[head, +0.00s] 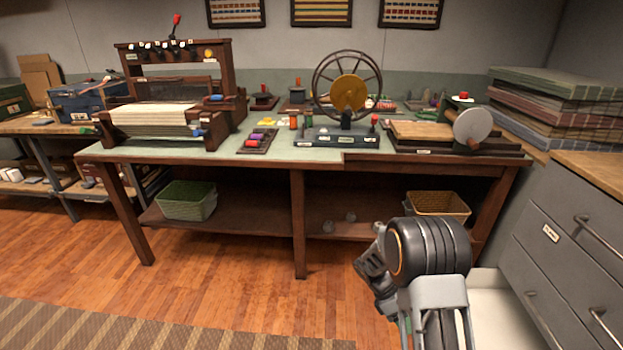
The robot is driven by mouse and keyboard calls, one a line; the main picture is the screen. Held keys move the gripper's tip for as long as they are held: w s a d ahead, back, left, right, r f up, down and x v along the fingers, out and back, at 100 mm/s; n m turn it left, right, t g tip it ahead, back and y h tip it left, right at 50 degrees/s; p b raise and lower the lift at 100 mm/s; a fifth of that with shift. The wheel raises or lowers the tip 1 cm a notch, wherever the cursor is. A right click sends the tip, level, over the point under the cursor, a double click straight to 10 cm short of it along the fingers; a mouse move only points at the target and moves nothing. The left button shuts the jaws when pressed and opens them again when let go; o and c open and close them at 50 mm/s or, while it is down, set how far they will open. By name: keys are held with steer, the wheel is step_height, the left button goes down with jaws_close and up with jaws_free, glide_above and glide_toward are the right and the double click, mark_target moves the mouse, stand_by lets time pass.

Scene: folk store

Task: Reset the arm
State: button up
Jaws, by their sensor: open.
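My arm is folded at the lower right of the head view, with a thick dark joint and a light grey link in front. My gripper (372,268) shows only in part, small and dark, just left of that joint. Its jaws are open, and I see nothing held in them. Its fingertips are hard to make out. It appears in front of the workbench's lower right part, over the wooden floor in the picture, and its distance from the bench cannot be judged.
The workbench (320,153) carries a loom (160,110), a spoked wheel (348,90) and a board with a grey disc (472,125). Its lower shelf holds a green basket (187,203) and a tan basket (438,203). Grey drawers (570,235) stand right. Floor at left is clear.

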steer(key=s+a+r+m+t+y+p, duration=0.2)
steer(key=r+m+p, duration=0.3)
steer(key=r, duration=0.9)
steer(key=s+a+r+m+t+y+p, duration=0.2)
steer(key=s+a+r+m+t+p, duration=0.2)
steer(key=r+p, duration=0.4)
steer(key=s+a+r+m+t+y+p, duration=0.2)
steer(key=r+m+p, duration=0.4)
steer(key=r, duration=1.4)
steer(key=s+a+m+t, duration=0.1)
steer(key=s, duration=0.1)
steer(key=shift+s+y, duration=0.4)
